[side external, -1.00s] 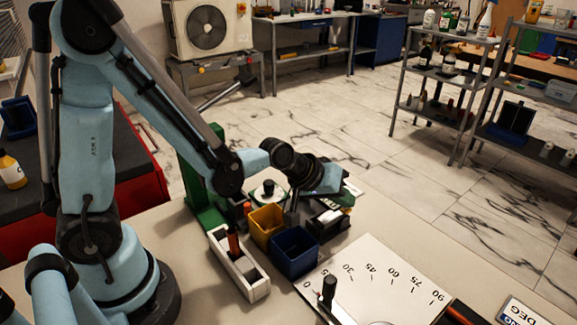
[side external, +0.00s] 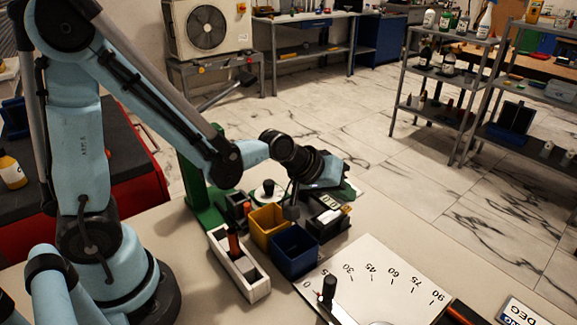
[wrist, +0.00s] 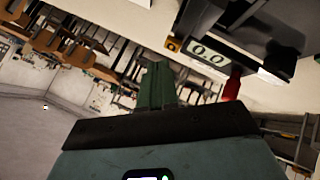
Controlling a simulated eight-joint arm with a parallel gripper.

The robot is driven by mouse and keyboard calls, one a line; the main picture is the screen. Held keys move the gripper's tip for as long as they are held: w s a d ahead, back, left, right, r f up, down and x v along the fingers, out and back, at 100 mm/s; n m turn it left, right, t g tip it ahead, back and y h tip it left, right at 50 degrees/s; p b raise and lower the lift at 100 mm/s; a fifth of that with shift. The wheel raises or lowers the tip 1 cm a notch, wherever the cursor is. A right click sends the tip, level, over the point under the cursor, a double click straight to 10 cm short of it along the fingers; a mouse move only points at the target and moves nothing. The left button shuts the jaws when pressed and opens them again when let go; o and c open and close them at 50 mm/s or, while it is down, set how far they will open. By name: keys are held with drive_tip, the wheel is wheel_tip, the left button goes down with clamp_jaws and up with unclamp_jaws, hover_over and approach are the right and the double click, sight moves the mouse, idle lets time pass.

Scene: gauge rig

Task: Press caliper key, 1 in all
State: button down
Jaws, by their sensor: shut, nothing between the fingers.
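The dark device with a small display (side external: 328,202), which I take to be the caliper, stands on the bench behind the blue bin. The wrist view shows its display reading 0.0 (wrist: 207,52), with a small orange-yellow key (wrist: 172,44) at the display's left end. My gripper (side external: 291,212) is shut and empty. It points down just left of the device in the side view, above and behind the bins. I see no contact with the key, and the exact gap is unclear.
A yellow bin (side external: 268,224) and a blue bin (side external: 295,252) stand close in front. A white holder (side external: 239,266) is to their left, and a green stand (side external: 203,190) rises behind. An angle-scale plate (side external: 385,275) lies to the right.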

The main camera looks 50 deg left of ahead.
drive_tip(key=shift+r, duration=2.5)
drive_tip(key=m+g+y, duration=0.2)
drive_tip(key=m+y, duration=0.1)
drive_tip(key=m, duration=0.2)
approach(341, 208)
drive_tip(key=s+a+r, duration=0.3)
drive_tip(key=s+a, duration=0.4)
drive_tip(key=shift+s, duration=0.35)
